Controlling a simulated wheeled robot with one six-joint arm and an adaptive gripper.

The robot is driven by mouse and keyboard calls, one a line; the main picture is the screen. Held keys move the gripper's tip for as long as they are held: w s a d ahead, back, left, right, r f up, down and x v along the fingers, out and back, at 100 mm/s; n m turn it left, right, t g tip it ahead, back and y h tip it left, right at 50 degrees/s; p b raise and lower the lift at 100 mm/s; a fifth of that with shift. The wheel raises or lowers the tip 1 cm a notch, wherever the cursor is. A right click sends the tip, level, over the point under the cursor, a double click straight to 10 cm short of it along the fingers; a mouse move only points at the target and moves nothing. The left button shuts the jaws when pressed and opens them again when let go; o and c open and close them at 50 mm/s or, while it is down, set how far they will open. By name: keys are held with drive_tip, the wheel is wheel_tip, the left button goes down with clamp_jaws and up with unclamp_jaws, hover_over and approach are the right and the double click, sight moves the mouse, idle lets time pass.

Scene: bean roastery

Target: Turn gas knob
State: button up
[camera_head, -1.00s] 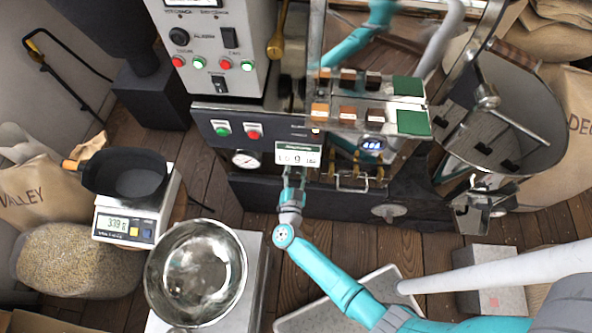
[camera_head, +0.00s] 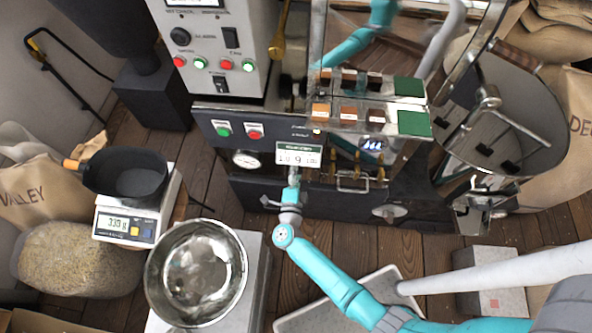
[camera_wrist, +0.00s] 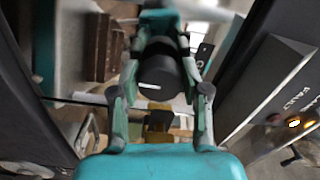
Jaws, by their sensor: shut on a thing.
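The gas knob (camera_wrist: 158,72) is a dark round cylinder with a short white mark, seen in the wrist view between my fingers. My gripper (camera_wrist: 160,88) is shut on it, with one green-grey finger on each side. In the head view my gripper (camera_head: 293,178) is at the roaster's front, just below a small white label plate (camera_head: 299,154) with a green top band. The knob itself is hidden there behind the plate and the gripper.
A steel bowl (camera_head: 160,262) and a scale (camera_head: 112,222) bearing a black pan (camera_head: 140,182) stand left. A FAULT panel (camera_wrist: 270,90) is close at right in the wrist view.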

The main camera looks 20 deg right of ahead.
drive_tip(key=shift+m, duration=1.6)
drive_tip(key=o, duration=1.1)
drive_tip(key=shift+o, duration=0.2)
drive_tip(key=shift+s, duration=0.1)
drive_tip(key=v, duration=1.1)
drive_tip(key=shift+s+a, duration=0.2)
drive_tip(key=shift+s, duration=0.15)
